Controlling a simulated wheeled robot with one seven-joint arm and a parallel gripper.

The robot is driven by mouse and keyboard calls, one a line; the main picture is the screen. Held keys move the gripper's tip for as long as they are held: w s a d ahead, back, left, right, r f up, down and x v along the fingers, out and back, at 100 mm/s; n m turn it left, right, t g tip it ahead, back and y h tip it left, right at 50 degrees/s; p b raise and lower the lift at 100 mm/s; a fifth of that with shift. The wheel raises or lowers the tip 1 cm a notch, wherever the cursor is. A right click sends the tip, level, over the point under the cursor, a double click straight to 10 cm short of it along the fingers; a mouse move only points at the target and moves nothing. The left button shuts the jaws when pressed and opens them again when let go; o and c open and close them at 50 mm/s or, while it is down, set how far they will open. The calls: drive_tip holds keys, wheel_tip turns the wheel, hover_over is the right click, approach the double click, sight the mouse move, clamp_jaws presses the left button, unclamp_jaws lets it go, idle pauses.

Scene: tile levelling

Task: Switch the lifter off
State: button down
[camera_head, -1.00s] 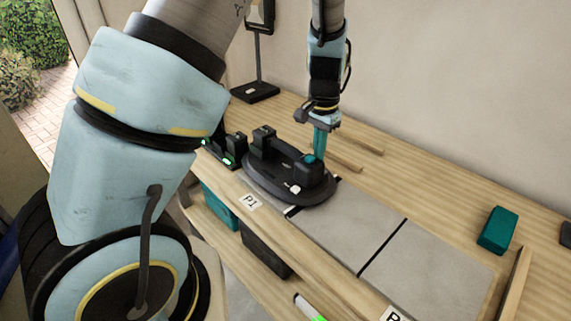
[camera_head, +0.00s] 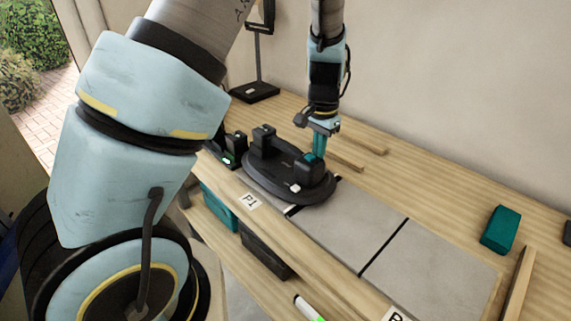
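The lifter (camera_head: 262,183) is a dark oval device with two raised posts. It sits at the left end of the row of grey tiles, beside the P1 label (camera_head: 250,202). A teal patch shows on top of its right post (camera_head: 311,160), and a small white knob (camera_head: 295,188) is low on its side. My gripper (camera_head: 319,150) points down with teal fingers at this right post. The fingertips overlap the teal patch in the picture; I cannot tell whether they touch it. The fingers look close together, but their gap cannot be made out.
A dark unit with a green light (camera_head: 228,160) stands left of the lifter, partly behind my arm. Grey tiles (camera_head: 430,262) run to the right. A teal block (camera_head: 498,230) lies at the right. Wooden strips (camera_head: 345,158) lie behind the gripper. Bins (camera_head: 263,250) sit below the bench top.

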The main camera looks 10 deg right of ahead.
drive_tip(key=shift+r, duration=0.1)
wheel_tip(320, 180, up, 7)
drive_tip(key=p, duration=0.5)
drive_tip(key=shift+p, duration=0.3)
